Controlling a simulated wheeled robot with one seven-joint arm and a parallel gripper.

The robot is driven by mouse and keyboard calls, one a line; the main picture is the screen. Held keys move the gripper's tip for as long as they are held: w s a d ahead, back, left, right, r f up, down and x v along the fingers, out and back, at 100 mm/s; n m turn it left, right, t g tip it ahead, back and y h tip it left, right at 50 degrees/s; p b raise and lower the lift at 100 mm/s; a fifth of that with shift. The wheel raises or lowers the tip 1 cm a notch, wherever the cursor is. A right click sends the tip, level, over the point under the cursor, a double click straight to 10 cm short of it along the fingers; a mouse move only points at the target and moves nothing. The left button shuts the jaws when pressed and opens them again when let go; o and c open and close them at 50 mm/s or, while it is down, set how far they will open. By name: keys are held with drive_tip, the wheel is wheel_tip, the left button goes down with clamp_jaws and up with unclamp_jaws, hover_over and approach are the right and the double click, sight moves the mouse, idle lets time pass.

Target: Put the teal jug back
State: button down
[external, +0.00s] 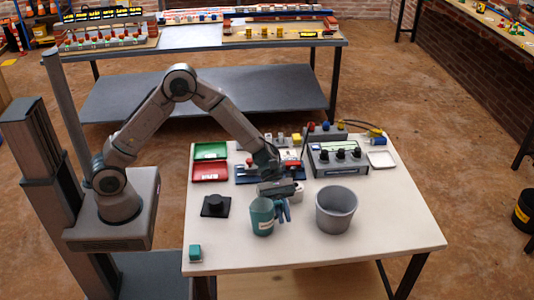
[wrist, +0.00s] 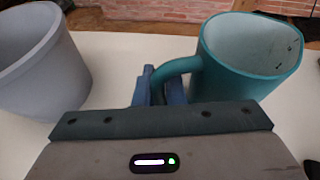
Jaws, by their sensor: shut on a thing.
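My gripper (external: 283,210) is shut on the jug's handle, and the gripper also shows in the wrist view (wrist: 162,88). The jug looks empty inside. I cannot tell whether its base touches the table.
A grey bucket (external: 336,211) stands close on the right of my gripper. A black knob block (external: 215,206) and a small teal block (external: 195,252) lie to the left. Red and green trays (external: 210,172) and a grey control box (external: 338,158) are behind. The table's front right is clear.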

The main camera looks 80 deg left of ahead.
drive_tip(key=shift+f, duration=0.2)
drive_tip(key=c, duration=1.5)
unclamp_jaws()
